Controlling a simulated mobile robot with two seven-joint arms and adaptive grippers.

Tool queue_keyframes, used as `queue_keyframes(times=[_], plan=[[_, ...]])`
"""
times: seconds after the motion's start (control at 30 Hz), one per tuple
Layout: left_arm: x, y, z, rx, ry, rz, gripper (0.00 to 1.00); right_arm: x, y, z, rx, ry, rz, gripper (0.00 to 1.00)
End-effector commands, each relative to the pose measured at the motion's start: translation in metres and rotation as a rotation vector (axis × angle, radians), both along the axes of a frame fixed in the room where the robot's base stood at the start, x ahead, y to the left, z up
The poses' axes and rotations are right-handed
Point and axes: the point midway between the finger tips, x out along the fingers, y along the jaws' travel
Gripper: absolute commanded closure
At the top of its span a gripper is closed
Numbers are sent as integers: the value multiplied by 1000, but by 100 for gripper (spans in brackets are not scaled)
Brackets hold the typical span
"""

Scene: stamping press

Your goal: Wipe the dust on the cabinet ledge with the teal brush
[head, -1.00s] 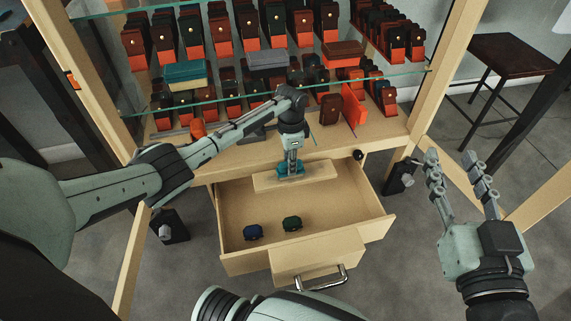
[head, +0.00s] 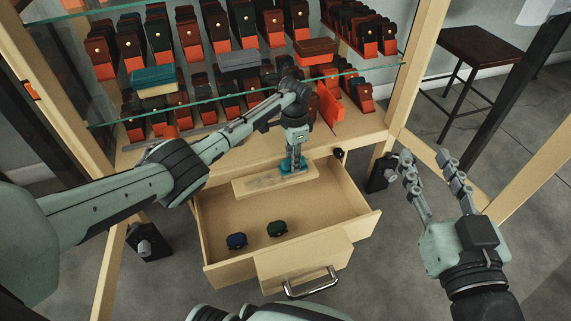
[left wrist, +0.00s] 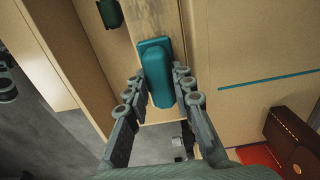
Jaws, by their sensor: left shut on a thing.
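The teal brush (head: 293,165) is held in my left gripper (head: 296,153), which points down at the cabinet ledge (head: 245,187). The brush is over the right part of this pale wooden ledge, at the back of the open drawer. A faint grey dust smear (head: 264,181) shows on the ledge left of the brush. In the left wrist view the brush (left wrist: 158,75) sits between the fingers, against the ledge (left wrist: 142,22); its underside is hidden, so firm contact cannot be told. My right gripper (head: 432,174) is open and empty, off to the right.
Glass shelves (head: 110,117) with many dark and orange cases stand above and behind. A cabinet post (head: 408,75) rises at right. A stool (head: 480,48) stands beyond it.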

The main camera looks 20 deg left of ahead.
Motion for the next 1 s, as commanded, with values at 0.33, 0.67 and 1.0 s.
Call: queue_keyframes(times=[0.33,0.67,1.0], plan=[[14,-18,-4,-1,-1,0,100,0,0,-22,0,0,0,60],[23,-31,-4,0,1,1,100,0,0,-36,0,0,0,60],[39,-51,-6,-1,-1,1,100,0,0,-67,0,0,0,60]])
